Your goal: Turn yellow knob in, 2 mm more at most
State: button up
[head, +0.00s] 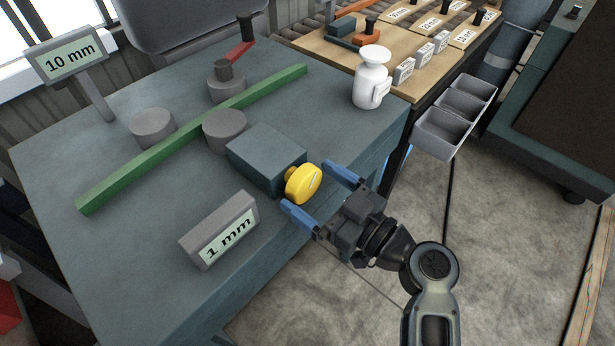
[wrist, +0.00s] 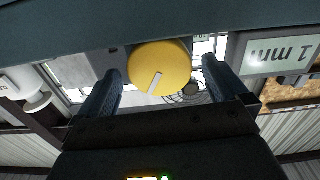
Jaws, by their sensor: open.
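The yellow knob (head: 303,184) sits on the right face of a dark grey-blue block (head: 266,157) on the bench. In the wrist view the yellow knob (wrist: 161,69) shows its round face with a pale index line slanting down and left. My gripper (head: 312,188) is open, with its blue fingers on either side of the knob. In the wrist view the fingers (wrist: 160,75) stand apart, with a gap visible on both sides of the knob. A sign (head: 226,233) reading "1 mm" stands in front of the block.
A green bar (head: 265,87) lies between grey cylinders, one of them (head: 152,127) at its left. A "10 mm" sign (head: 67,56) stands at the back left. A white bottle (head: 371,78) is at the bench's right corner. Grey bins (head: 443,137) hang beyond it.

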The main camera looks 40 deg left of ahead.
jog(key=shift+a, duration=1)
jog(key=c, duration=1)
